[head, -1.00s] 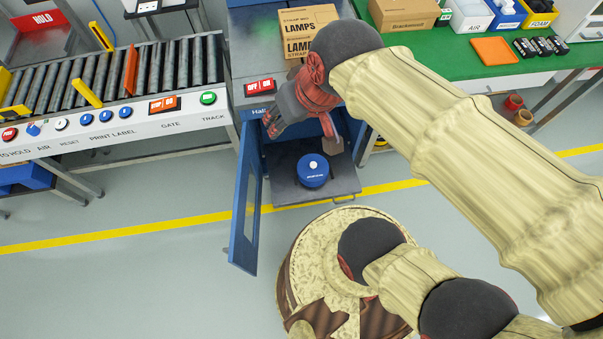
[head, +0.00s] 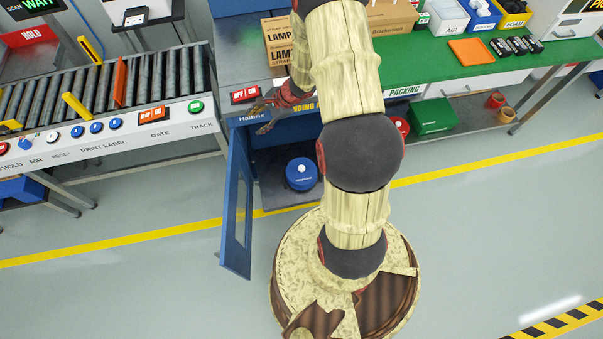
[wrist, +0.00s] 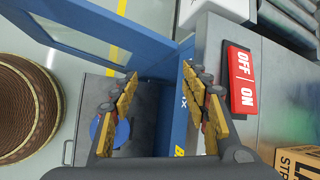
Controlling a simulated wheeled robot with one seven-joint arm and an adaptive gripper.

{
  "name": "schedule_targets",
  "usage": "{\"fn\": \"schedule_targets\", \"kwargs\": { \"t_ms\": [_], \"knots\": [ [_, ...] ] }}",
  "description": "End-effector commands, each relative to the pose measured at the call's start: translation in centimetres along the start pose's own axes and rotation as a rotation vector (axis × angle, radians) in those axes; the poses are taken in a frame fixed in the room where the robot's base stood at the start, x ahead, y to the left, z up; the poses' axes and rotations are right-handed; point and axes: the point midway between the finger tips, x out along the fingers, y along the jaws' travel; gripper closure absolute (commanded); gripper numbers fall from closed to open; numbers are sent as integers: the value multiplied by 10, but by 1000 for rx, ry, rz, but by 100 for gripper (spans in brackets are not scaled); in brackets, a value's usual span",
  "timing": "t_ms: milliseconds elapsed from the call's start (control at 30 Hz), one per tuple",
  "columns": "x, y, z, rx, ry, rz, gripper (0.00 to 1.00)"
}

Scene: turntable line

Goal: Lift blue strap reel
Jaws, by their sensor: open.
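The blue strap reel (head: 301,174) stands on the floor plate of an open lower compartment in the blue cabinet, with a pale knob on top. In the wrist view the reel (wrist: 123,131) is partly hidden behind one finger. My gripper (head: 262,115) is open and empty. In the head view it is above and left of the reel, by the cabinet's front edge and clear of the reel. In the wrist view its two fingers (wrist: 160,76) are spread, with the cabinet front between and beyond them.
The blue cabinet door (head: 237,208) hangs open to the left of the compartment. A red OFF/ON switch (head: 245,95) sits on the cabinet top close to my gripper. A LAMPS carton (head: 279,42) stands behind. A roller conveyor (head: 100,85) is at left, a green bench (head: 425,65) at right.

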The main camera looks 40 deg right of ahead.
Motion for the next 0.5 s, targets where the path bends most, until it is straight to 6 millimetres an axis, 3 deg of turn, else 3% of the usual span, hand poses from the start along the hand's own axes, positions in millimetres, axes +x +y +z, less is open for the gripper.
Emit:
{"fn": "schedule_targets", "kwargs": {
  "t_ms": [33, 167, 300, 400, 500],
  "knots": [
    [14, 12, -26, 90, 14, -2, 54],
    [48, 48, -90, 326, 64, -19, 54],
    [83, 100, -159, 598, 140, -42, 54],
    [101, 135, -199, 771, 203, -65, 54],
    [111, 161, -226, 901, 256, -86, 54]
  ]
}}
